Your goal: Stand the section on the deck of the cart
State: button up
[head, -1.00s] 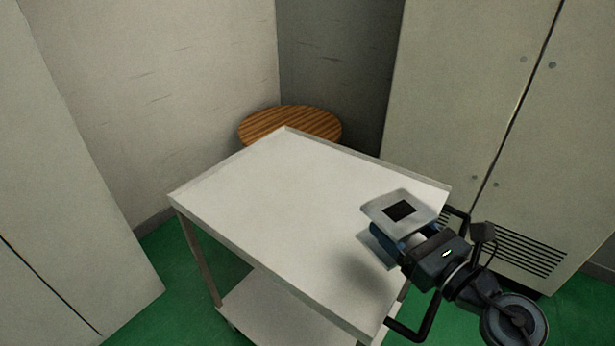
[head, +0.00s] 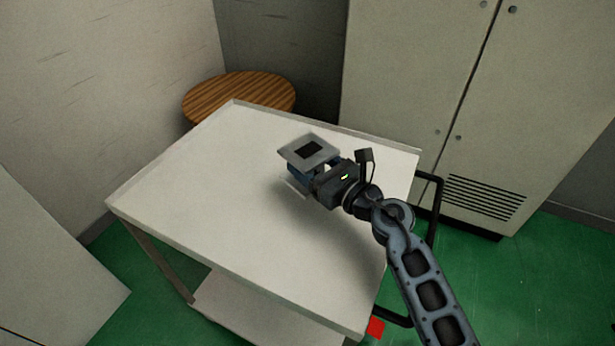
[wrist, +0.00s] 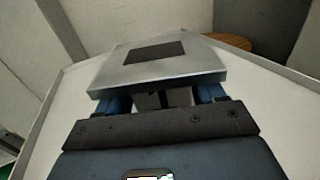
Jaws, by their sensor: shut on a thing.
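The section (head: 322,144) is a light grey metal piece with a square flange plate and a dark square opening on top. A second flange shows lower down, partly hidden by my gripper. My gripper (head: 306,168) is shut on the section between its flanges and holds it upright over the cart's white deck (head: 190,190). In the wrist view the section's top flange (wrist: 110,78) fills the middle, with blue fingers (wrist: 208,92) under it. I cannot tell whether the lower flange touches the deck.
The deck is otherwise bare, with a low rim. A black handle (head: 437,205) is at its right end. A round wooden table (head: 235,92) stands behind, against the wall. Grey cabinets (head: 410,90) stand at the back right. A small red patch (head: 375,327) is on the floor.

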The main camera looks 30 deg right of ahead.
jog(key=shift+w+f, duration=0.35)
jog(key=shift+w, duration=0.2)
jog(key=shift+a+f+b, duration=0.1)
jog(key=shift+f+b, duration=0.8)
jog(key=shift+f, duration=1)
jog(key=shift+f, duration=0.1)
jog(key=shift+f, duration=0.1)
jog(key=o, duration=1.4)
jog(key=shift+o, duration=0.2)
